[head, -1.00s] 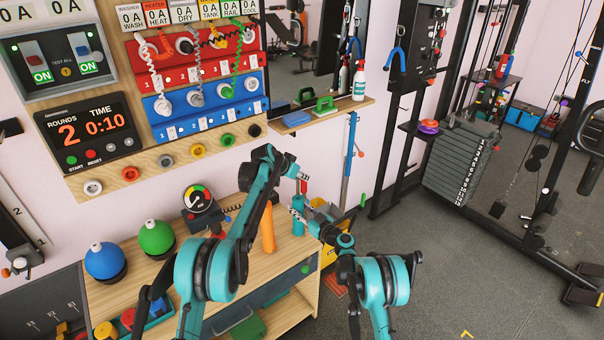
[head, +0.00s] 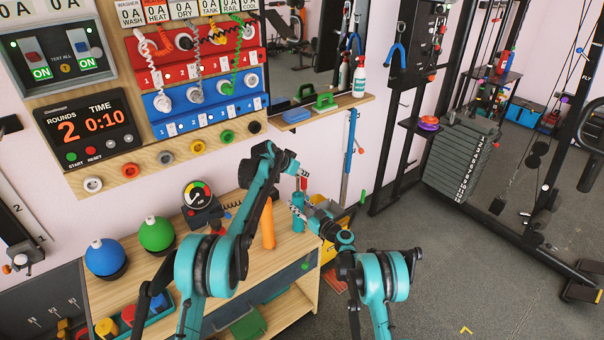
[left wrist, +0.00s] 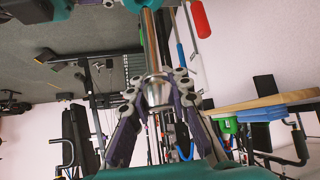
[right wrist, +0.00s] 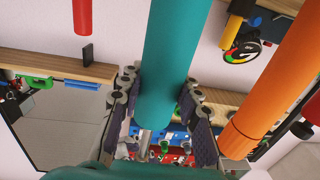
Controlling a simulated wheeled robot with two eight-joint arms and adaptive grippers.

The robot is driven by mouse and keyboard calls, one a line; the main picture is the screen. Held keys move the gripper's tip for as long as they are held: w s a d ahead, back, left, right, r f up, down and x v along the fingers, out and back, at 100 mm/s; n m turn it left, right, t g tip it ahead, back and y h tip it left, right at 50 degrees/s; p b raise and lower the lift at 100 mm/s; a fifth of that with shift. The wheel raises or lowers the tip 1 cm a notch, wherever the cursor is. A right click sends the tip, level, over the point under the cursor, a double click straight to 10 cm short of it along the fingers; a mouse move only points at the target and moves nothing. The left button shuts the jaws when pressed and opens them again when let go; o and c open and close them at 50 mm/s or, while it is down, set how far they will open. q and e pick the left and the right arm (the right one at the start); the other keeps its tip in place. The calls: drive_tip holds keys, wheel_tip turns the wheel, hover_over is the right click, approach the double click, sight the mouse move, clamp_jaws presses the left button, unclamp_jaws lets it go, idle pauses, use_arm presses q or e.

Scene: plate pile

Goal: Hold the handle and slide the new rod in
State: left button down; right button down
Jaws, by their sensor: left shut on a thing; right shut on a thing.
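My left gripper (head: 296,172) is shut on a metal rod. In the left wrist view the fingers (left wrist: 158,95) close around its flared silver end, and the shiny shaft of the rod (left wrist: 152,38) runs up out of the frame top. My right gripper (head: 308,208) is shut on a thick teal cylindrical handle (head: 298,203), below the left gripper. In the right wrist view the handle (right wrist: 168,75) stands between both fingers (right wrist: 160,100), with a thin metal piece below it. I cannot tell whether the rod is inside the handle.
An orange cylinder (head: 268,228) stands on the wooden bench (head: 160,270), close beside the handle. A gauge (head: 198,194) and green (head: 156,236) and blue (head: 105,258) domes are left of it. A wall shelf (head: 325,110) with bottles is above. Open floor (head: 440,290) lies right.

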use_arm(q)
wheel_tip(320, 180, down, 7)
idle(2.9)
drive_tip(key=shift+r, duration=0.25)
drive_tip(key=shift+r, duration=2.95)
drive_tip(key=shift+f, duration=2.3)
